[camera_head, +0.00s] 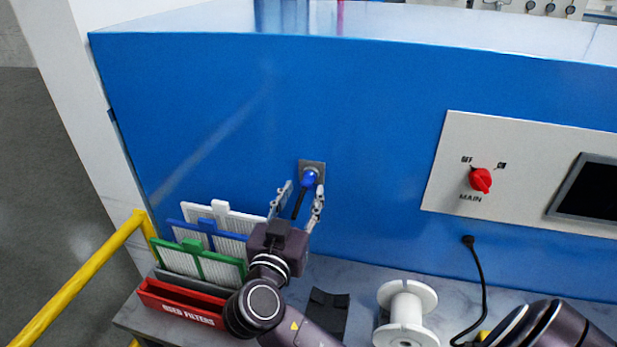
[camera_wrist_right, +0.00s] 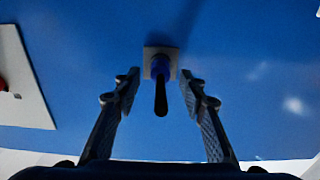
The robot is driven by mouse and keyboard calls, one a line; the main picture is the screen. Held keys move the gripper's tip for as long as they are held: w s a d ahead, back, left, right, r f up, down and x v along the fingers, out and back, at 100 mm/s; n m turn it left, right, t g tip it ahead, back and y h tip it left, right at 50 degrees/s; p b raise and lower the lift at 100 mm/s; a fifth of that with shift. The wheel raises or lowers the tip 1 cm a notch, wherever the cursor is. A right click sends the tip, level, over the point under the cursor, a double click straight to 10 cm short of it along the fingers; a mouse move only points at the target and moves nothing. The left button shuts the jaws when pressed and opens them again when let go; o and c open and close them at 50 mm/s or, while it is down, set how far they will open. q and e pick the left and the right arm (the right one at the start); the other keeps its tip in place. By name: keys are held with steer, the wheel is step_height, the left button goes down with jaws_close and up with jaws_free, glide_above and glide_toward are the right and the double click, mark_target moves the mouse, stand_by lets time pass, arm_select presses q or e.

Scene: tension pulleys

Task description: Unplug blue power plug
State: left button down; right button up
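My right gripper (camera_head: 305,187) is open, with one finger on either side of the plug. In the right wrist view, the plug (camera_wrist_right: 160,68) lies between the spread fingertips of the gripper (camera_wrist_right: 160,76), with visible gaps on both sides. The plug's dark tail points towards the palm. My left gripper is not in view.
Filters in white, blue and green frames (camera_head: 205,262) stand by a red used-filters bin (camera_head: 178,305) at the left. A white spool (camera_head: 407,300) stands on the bench. A black plug with cable (camera_head: 468,240) and a red main switch (camera_head: 480,180) are at the right.

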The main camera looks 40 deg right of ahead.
mark_target(305, 189)
steer(key=shift+b+x, duration=0.35)
steer(key=shift+x, duration=0.8)
steer(key=shift+w+d, duration=0.45)
steer(key=shift+w, duration=0.05)
steer(key=shift+f+b, duration=0.1)
steer(key=shift+b, duration=0.7)
jaws_close()
steer(key=shift+s+a, duration=0.1)
